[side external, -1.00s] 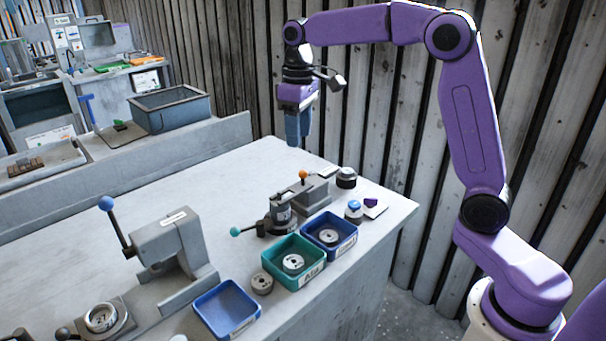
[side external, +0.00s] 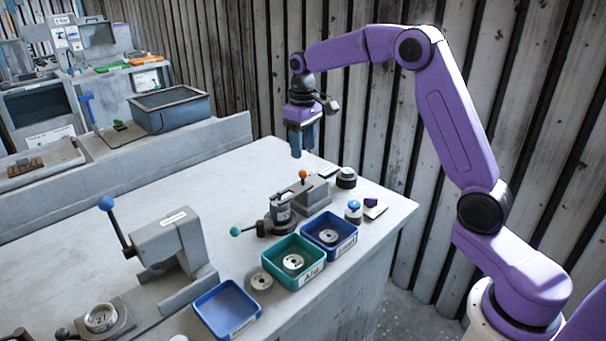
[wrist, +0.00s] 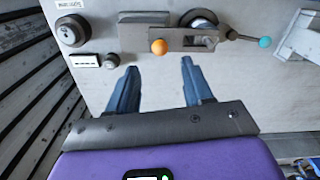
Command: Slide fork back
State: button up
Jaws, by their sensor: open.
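A small grey fixture (side external: 310,196) stands on the bench with an orange ball knob (side external: 303,174) on top and a teal ball handle (side external: 235,231) on a side arm. A dark round housing (side external: 281,212) sits at its left end. In the wrist view the orange knob (wrist: 157,47) lies just beyond my fingertips, with a slotted grey plate (wrist: 200,39) to its right. I cannot make out clearly which part is the fork. My gripper (side external: 302,150) is open and empty, pointing down above the bench behind the fixture; its two blue fingers (wrist: 158,70) are apart.
An empty blue tray (side external: 225,309) and a grey lever press (side external: 170,245) are at left.

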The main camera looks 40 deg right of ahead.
aim_at(303, 173)
notch_tip(303, 173, down, 9)
dwell(0.3)
grip_shut()
